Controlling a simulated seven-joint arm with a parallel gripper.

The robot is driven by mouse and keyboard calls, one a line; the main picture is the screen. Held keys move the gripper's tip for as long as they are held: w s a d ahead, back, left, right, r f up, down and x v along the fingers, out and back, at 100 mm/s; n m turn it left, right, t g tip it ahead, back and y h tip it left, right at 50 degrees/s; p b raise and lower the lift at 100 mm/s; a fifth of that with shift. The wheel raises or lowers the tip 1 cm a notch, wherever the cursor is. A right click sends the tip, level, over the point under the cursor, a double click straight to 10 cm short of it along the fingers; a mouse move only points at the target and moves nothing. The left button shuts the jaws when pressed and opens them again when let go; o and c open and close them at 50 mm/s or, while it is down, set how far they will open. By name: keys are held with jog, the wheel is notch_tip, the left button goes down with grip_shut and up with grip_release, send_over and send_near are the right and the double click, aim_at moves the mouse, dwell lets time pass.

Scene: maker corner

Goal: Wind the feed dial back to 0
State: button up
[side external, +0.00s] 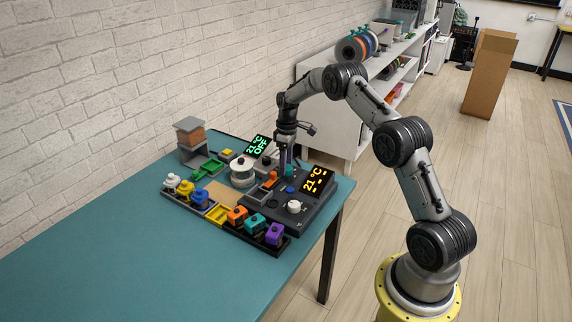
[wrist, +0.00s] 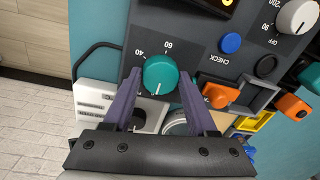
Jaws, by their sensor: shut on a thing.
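The feed dial is a round teal knob (wrist: 160,75) on the dark grey panel (wrist: 195,50). A short white pointer line on it points toward the bottom of the wrist view, toward my gripper's body. Scale numbers 40 and 60 show past its far side; the numbers on the near side, including any 0, are hidden or not readable. My gripper (wrist: 161,80) has its two purple fingers on either side of the knob, shut on it. In the side view my gripper (side external: 285,166) points down at the panel, and the teal knob (side external: 290,171) shows only in part.
A blue button (wrist: 231,43), a black button (wrist: 265,66) and a white knob (wrist: 297,15) sit on the same panel. Orange parts (wrist: 220,95) lie close on the right. A lit display (side external: 316,182) stands beside. The table's near-left area (side external: 110,240) is clear.

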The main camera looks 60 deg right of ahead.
aim_at(287, 165)
jog(key=shift+r, duration=0.1)
dwell(0.3)
jog(key=o, duration=1.4)
jog(key=shift+c, duration=0.2)
notch_tip(287, 165, up, 14)
jog(key=d, duration=0.1)
jog(key=shift+w+a, duration=0.1)
jog(key=shift+w, duration=0.05)
